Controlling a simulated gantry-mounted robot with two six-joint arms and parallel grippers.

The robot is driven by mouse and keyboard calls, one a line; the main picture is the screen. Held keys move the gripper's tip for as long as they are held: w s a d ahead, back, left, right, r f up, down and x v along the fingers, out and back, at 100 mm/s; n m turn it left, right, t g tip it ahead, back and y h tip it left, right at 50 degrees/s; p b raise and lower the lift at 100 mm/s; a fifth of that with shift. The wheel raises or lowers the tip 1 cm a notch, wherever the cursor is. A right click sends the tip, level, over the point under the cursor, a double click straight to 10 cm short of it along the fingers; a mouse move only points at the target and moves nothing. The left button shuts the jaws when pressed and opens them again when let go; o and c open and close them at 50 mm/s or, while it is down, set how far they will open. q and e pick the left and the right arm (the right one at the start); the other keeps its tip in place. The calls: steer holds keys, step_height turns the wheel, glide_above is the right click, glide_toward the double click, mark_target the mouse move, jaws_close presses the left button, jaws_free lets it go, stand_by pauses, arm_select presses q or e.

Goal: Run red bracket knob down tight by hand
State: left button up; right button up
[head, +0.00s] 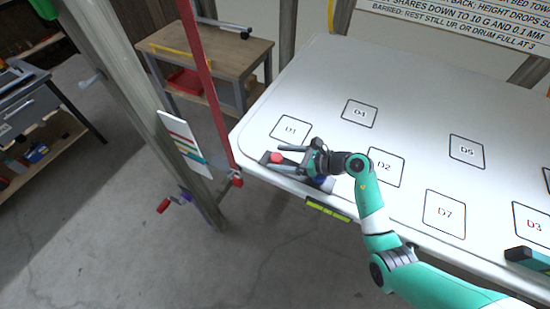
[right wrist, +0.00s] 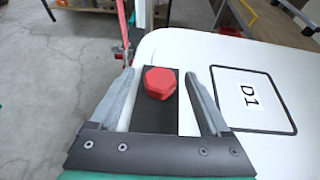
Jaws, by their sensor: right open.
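The red knob (head: 277,158) is near the table's left corner, beside the D1 square. In the right wrist view the knob (right wrist: 160,84) has a faceted top and sits over a dark, flat bracket strip (right wrist: 155,122). My right gripper (head: 274,157) is open, its two fingers on either side of the knob. In the right wrist view there are gaps between the knob and both fingers, so the gripper (right wrist: 159,75) appears not to touch it. The knob's underside and thread are hidden. My left gripper is not in view.
The white table (head: 330,95) bears several outlined squares, mostly clear. A red upright strip (head: 207,85) and a wooden post (head: 135,85) stand just left of the table corner. A wooden bench (head: 225,55) stands behind. A green-and-black object (head: 527,259) lies at the right edge.

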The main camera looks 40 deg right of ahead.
steer(key=shift+x, duration=1.05)
steer(key=shift+r, duration=0.1)
jaws_close()
